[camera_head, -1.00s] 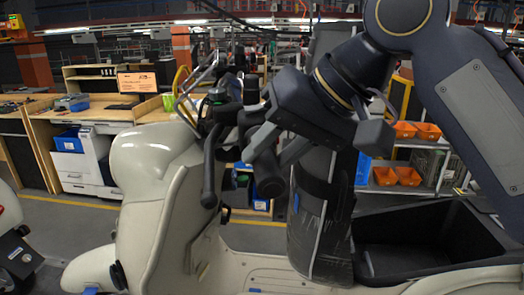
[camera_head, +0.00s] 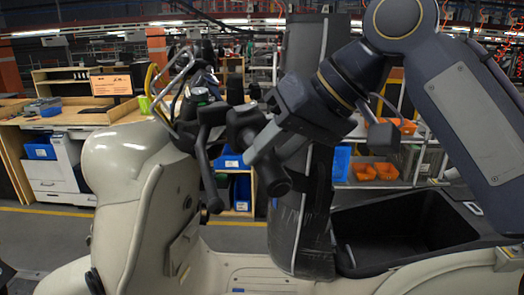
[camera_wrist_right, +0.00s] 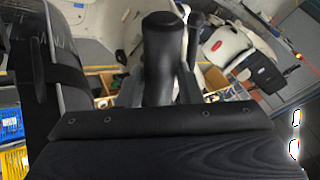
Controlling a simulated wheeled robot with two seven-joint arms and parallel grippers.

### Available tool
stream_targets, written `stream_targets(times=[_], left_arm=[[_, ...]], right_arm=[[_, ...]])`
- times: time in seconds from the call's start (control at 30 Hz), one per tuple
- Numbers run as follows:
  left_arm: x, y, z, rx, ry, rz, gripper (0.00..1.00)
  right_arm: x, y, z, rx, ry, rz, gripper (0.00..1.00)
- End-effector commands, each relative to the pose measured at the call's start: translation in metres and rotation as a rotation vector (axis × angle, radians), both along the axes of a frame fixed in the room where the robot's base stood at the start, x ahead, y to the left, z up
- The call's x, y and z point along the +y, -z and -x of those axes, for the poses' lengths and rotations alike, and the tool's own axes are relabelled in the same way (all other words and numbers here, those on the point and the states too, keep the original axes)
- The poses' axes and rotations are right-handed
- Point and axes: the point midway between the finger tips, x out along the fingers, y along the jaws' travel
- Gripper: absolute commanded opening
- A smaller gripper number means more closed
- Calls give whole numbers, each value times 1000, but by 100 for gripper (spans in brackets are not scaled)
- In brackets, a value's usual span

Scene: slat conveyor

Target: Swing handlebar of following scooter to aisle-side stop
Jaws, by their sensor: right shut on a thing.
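A cream scooter (camera_head: 130,165) stands side-on across the head view, its front to the left. Its handlebar has one black grip (camera_head: 206,172) hanging towards me and another black grip (camera_head: 272,178) farther right. My right gripper (camera_head: 262,150) reaches in from the upper right and is shut on that right-hand grip. In the right wrist view the dark grip (camera_wrist_right: 162,55) stands upright between the two fingers (camera_wrist_right: 160,90). The gripper hides part of the handlebar. My left gripper is in neither view.
A dark upright column (camera_head: 300,190) stands close behind my right gripper. The scooter's open black storage bin (camera_head: 400,232) is at the right. A wooden workbench (camera_head: 75,118) and a shelf with orange bins (camera_head: 375,172) stand beyond the yellow floor line.

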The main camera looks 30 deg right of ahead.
Motion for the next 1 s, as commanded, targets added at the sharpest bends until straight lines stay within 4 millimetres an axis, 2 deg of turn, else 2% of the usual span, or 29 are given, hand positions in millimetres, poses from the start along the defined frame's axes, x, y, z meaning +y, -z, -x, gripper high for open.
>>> stream_targets(times=[0.2, 0.6, 1.0], left_arm=[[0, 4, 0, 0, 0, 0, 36], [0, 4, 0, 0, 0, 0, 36], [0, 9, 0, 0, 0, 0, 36]], right_arm=[[-11, 7, 1, -11, -35, 13, 9], [-13, 8, 2, -15, -45, 16, 9], [-37, 18, 1, -51, -123, 38, 9]])
